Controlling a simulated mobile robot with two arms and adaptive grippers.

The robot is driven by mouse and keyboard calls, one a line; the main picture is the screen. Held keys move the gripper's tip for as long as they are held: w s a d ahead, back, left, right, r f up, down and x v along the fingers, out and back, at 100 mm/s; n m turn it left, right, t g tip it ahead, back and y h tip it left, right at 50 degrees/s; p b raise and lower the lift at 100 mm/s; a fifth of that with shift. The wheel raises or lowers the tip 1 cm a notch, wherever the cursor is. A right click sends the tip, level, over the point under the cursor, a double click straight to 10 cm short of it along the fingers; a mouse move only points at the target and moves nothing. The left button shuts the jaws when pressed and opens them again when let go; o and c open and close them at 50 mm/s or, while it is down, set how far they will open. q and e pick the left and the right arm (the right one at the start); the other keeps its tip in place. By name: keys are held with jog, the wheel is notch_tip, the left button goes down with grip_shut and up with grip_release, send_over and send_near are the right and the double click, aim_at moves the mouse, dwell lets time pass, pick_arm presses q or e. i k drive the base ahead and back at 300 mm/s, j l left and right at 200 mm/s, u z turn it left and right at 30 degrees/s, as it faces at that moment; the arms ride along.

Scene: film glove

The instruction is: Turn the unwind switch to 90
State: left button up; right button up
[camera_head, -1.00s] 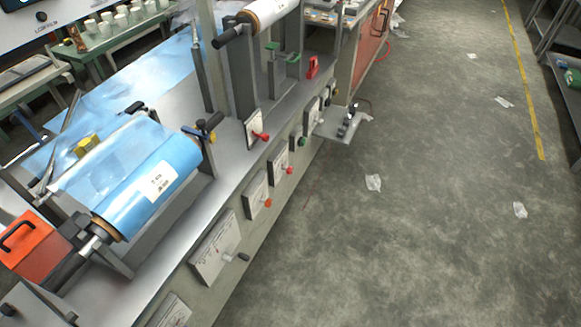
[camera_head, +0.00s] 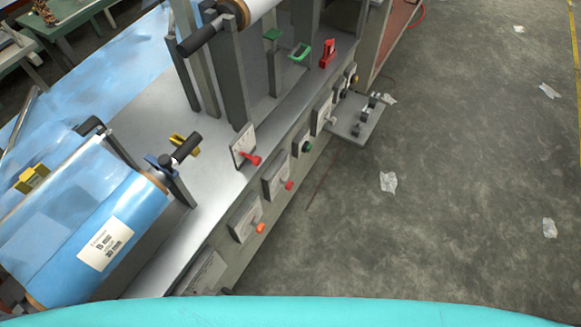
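A row of switch panels runs along the front face of the machine. One white dial panel (camera_head: 240,150) stands on the machine's top with a red lever (camera_head: 251,159). Below it are a panel with a red knob (camera_head: 288,185) and, nearer, a panel with an orange knob (camera_head: 260,228). A green button (camera_head: 307,147) and further panels (camera_head: 321,113) sit farther along. The labels are too small to read, so I cannot tell which is the unwind switch or its angle. Neither of my grippers is in view.
A blue film roll (camera_head: 110,235) lies on the machine at left. A small side shelf (camera_head: 358,125) juts from the front into the aisle. The grey floor (camera_head: 450,220) at right is open, with scraps of white litter (camera_head: 388,182). A teal surface crosses the bottom edge.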

aim_at(289, 184)
jog(key=i+l+u, duration=0.1)
jog(key=l, duration=0.4)
jog(key=i+l+u, duration=0.1)
jog(key=l, duration=0.45)
jog(key=i+l, duration=0.15)
jog(key=l, duration=0.35)
jog(key=i+l+u, duration=0.15)
jog(key=l, duration=0.4)
jog(key=k, duration=0.05)
